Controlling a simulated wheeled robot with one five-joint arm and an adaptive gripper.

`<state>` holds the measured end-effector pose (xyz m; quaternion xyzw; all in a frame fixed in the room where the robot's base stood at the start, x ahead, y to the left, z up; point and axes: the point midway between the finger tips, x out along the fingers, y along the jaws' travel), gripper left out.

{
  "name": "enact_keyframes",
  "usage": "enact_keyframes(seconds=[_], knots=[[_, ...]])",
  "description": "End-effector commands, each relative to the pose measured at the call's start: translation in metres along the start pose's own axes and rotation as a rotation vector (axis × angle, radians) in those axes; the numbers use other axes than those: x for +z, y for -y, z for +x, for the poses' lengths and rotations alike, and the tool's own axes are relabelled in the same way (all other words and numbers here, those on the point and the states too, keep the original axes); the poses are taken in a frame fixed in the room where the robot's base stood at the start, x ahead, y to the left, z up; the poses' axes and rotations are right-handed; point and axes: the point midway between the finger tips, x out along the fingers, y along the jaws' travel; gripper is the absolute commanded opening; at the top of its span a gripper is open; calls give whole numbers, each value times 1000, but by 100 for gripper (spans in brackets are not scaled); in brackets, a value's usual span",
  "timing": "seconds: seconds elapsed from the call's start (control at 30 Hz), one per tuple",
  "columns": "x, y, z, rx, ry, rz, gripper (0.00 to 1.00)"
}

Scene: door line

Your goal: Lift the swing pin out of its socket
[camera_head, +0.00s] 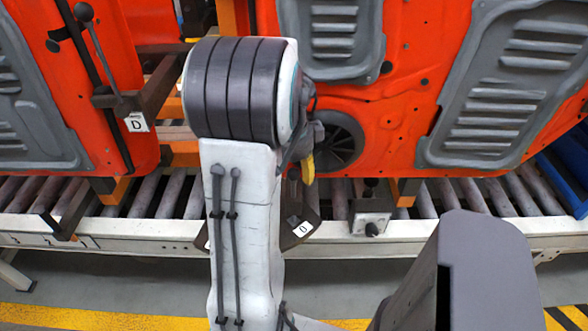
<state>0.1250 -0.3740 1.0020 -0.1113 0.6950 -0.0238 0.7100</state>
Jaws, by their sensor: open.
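My gripper (307,164) shows only in part behind my white and grey arm, with a yellow piece pointing down in front of the orange door. It is open, and I see nothing held in it. Just below it is a dark plate (288,210) with a white letter tag, partly hidden by my arm. A small dark knob (371,183) stands on a grey block (372,216) on the conveyor's front rail, to the right of my gripper and apart from it. I cannot tell for sure which part is the swing pin; my arm may hide it.
At left, a dark bracket (150,92) with a "D" tag and a knobbed rod (97,48) juts forward. A blue bin (570,170) is at the right edge.

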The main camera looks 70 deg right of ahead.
Motion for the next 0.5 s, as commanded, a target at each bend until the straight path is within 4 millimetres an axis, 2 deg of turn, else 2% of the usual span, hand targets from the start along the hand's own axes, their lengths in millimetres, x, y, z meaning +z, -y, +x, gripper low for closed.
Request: enact_keyframes(seconds=[0.2,0.5], knots=[[0,0,19,2,0,0,58],[0,0,24,0,0,-1,58]])
